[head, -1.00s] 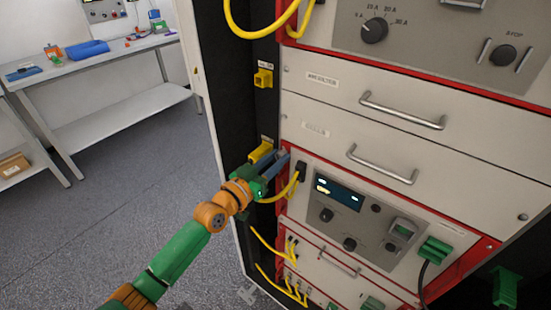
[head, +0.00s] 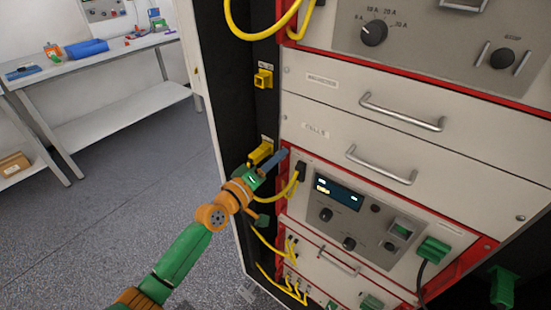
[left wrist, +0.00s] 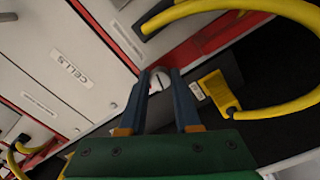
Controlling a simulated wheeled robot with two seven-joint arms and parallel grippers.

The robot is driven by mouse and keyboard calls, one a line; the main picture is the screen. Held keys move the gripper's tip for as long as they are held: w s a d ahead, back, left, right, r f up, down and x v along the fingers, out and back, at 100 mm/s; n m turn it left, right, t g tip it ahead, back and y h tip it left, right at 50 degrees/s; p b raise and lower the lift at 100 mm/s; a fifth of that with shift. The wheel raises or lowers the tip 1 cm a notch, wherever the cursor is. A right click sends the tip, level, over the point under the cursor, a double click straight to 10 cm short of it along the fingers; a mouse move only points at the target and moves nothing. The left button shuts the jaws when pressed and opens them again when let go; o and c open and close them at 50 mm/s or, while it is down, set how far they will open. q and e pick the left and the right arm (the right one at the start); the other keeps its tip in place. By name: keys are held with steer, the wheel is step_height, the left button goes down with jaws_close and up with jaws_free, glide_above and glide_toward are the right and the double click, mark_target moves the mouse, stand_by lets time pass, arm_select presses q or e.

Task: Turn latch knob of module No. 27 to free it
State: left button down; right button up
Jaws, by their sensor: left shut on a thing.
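The latch knob (left wrist: 161,80) is a small round pale knob with a dark line across its face, seen in the left wrist view at the red-edged front of the rack. My left gripper (left wrist: 160,76) has its two blue-grey fingers on either side of it, shut on it. In the head view the left gripper (head: 284,154) reaches the left edge of the rack, and its fingers hide the knob. The white CELLS drawer (head: 330,150) lies beside the knob. I can read no number 27.
A yellow connector (head: 261,152) sits close beside my left fingers. A yellow cable (left wrist: 280,105) loops near the gripper in the wrist view. The instrument panel (head: 345,215) with knobs and display is below. A workbench (head: 110,52) stands at the back left, with open floor before it.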

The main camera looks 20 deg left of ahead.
arm_select(q)
steer(key=shift+n, duration=1.5)
steer(key=c, duration=0.6)
jaws_free()
steer(key=shift+w+d, duration=0.1)
steer(key=v, duration=0.7)
